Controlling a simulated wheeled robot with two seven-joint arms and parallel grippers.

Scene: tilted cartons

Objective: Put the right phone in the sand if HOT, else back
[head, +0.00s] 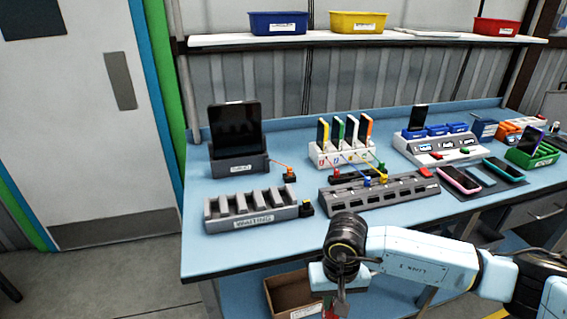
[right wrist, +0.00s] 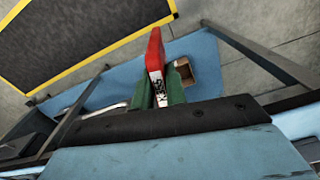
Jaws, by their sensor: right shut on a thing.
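My right gripper (head: 336,300) hangs in front of the bench's front edge, low in the head view. In the right wrist view its green-sided jaws (right wrist: 159,92) are shut on a slim red phone-like thing (right wrist: 155,50) with a black-and-white label. In the head view only a small bit of red shows at the gripper. A pink-edged phone (head: 459,180) and a teal-edged phone (head: 504,169) lie flat at the bench's right. Several coloured phones (head: 337,131) stand upright in a white dock (head: 325,160). I see no sand clearly. My left gripper is out of view.
A cardboard box (head: 290,293) stands below the bench, left of my gripper. Grey slotted racks (head: 250,210) line the front of the blue bench (head: 215,255). A black tablet (head: 236,128) stands behind. Blue, yellow and red bins (head: 357,22) sit on the shelf.

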